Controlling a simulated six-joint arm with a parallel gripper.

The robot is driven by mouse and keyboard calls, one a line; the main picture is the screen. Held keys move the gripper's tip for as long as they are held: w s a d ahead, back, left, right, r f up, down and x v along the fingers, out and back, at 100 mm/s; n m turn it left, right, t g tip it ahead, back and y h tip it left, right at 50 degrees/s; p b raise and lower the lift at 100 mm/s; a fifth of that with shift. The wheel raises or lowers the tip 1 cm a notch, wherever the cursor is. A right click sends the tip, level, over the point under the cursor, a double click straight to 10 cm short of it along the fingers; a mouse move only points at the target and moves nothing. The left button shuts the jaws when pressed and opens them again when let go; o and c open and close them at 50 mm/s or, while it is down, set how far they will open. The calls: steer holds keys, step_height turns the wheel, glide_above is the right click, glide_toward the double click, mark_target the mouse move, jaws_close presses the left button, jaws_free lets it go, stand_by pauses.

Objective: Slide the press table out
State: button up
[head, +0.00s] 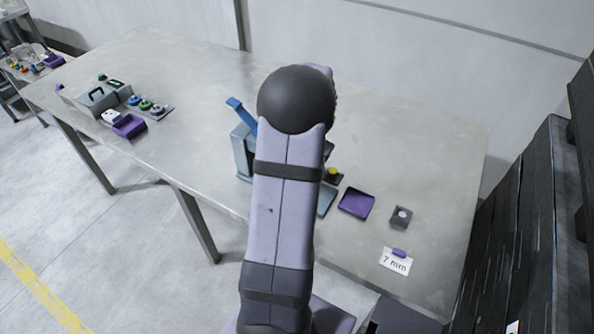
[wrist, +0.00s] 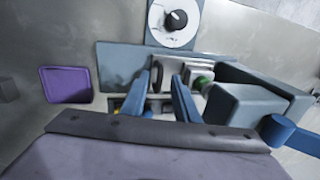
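The press is a blue-grey machine, partly hidden behind my arm in the head view, where its side (head: 243,152) and raised blue lever (head: 240,110) show. In the wrist view, its box-like body (wrist: 245,103) is right of centre and a flat blue-grey plate (wrist: 118,65) lies left of centre. I cannot tell for sure which part is the press table. My gripper (wrist: 161,76) shows as two blue fingers set apart, open, over the middle of the machine. Grey blocks (wrist: 198,70) and a green knob (wrist: 203,83) are beside the right finger. My gripper is hidden in the head view.
A purple tray (head: 356,203) lies right of the press, with a small dark block (head: 401,216) and a "7 mm" card (head: 396,262) further right. A white dial plate (wrist: 173,22) is beyond the fingers. Grey boxes (head: 95,95) stand left. Dark stacked crates (head: 520,220) border the table's right.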

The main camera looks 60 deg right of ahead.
steer(key=shift+w+f, duration=0.1)
steer(key=shift+f, duration=0.45)
jaws_close()
steer(key=s+b, duration=0.1)
steer(key=s, duration=1)
steer(key=shift+s, duration=0.15)
steer(key=shift+c, duration=0.5)
jaws_free()
steer(key=shift+o, duration=0.5)
steer(key=shift+s, duration=0.2)
steer(key=shift+w, duration=0.1)
